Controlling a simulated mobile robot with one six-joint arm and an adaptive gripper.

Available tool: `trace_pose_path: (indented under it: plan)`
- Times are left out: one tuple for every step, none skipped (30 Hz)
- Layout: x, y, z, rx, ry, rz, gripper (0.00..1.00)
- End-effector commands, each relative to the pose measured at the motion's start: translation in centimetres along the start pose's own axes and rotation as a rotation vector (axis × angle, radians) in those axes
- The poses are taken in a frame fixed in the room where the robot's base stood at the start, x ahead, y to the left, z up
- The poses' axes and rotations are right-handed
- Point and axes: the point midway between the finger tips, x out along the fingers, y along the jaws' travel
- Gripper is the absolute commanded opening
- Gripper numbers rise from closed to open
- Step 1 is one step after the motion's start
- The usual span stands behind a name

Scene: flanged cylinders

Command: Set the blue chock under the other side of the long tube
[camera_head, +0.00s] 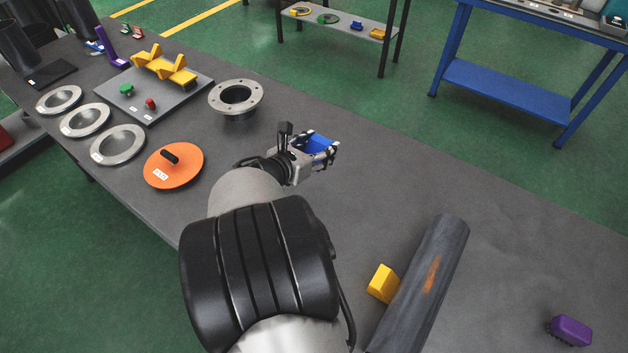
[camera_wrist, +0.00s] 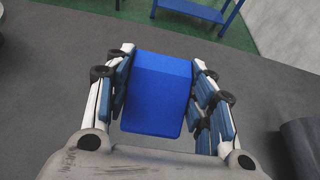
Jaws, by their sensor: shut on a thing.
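The blue chock (camera_head: 319,145) is held between the fingers of my gripper (camera_head: 325,153). In the wrist view the blue chock (camera_wrist: 157,95) fills the space between the two fingers of my gripper (camera_wrist: 163,100), which is shut on it. The long dark grey tube (camera_head: 421,285) lies on the table to the lower right, with an orange-brown patch on it. Its near end runs out of the frame. A yellow chock (camera_head: 383,283) sits against its left side. The tube also shows at the wrist view's right edge (camera_wrist: 301,146). The tube's right side is bare of chocks where visible.
A purple block (camera_head: 570,330) lies on the table right of the tube. A flanged ring (camera_head: 236,97), an orange lid (camera_head: 173,166), several grey rings and a plate with yellow V-blocks (camera_head: 165,65) stand to the left. The table between tube and purple block is clear.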

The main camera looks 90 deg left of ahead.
Motion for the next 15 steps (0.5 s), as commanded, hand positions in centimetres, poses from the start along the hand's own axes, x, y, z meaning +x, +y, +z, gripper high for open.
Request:
trace_pose_path:
  plan:
    - [0.7, 0.0, -1.7, -0.003, 0.0, -0.001, 0.21]
    - [1.1, 0.0, -2.5, -0.002, 0.0, -0.001, 0.21]
    - [1.4, -0.1, -3.4, -0.003, 0.0, -0.002, 0.21]
    - [1.7, -0.1, -4.0, -0.001, 0.0, -0.002, 0.21]
    - [2.0, -0.1, -4.7, -0.001, 0.0, -0.002, 0.21]
    - [2.2, 0.0, -5.3, -0.002, -0.001, -0.001, 0.21]
    - [2.4, 0.0, -5.8, -0.001, -0.001, -0.001, 0.21]
    - [2.6, 0.0, -6.2, 0.0, -0.001, -0.001, 0.21]
    - [2.8, 0.0, -6.5, 0.001, -0.002, -0.001, 0.21]
    - [2.9, 0.0, -6.7, 0.001, -0.002, -0.001, 0.21]
    - [2.9, 0.0, -6.9, 0.001, -0.002, -0.001, 0.21]
    - [3.0, 0.0, -7.0, 0.002, -0.002, -0.001, 0.21]
    - [3.0, 0.0, -7.1, 0.002, -0.002, 0.0, 0.21]
    - [3.1, 0.0, -7.3, 0.001, -0.002, -0.001, 0.21]
    - [3.2, 0.0, -7.6, 0.001, -0.002, -0.001, 0.21]
